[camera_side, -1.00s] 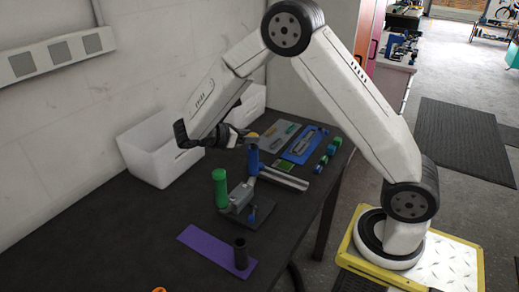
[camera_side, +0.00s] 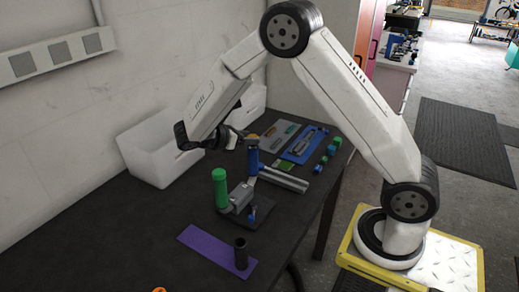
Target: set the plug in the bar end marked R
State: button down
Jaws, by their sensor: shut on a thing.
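A handlebar stand (camera_side: 243,203) on the dark bench holds a bar with an upright green grip (camera_side: 220,188) and an upright blue grip (camera_side: 253,160). I cannot read an R on either end. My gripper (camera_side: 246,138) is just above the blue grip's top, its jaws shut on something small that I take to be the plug. The plug itself is too small and hidden by the fingers to make out. I cannot tell whether it touches the bar end.
A purple mat (camera_side: 205,246) with a dark upright cylinder (camera_side: 241,254) lies at the front. White bins (camera_side: 160,158) stand along the wall. A grey tray (camera_side: 276,137), a blue tray (camera_side: 299,150) and small blue and green parts (camera_side: 328,160) lie behind the stand.

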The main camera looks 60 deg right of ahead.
jog(key=shift+f, duration=0.75)
dwell(1.1)
jog(key=shift+c, duration=0.9)
grip_release()
jog(key=v, duration=0.8)
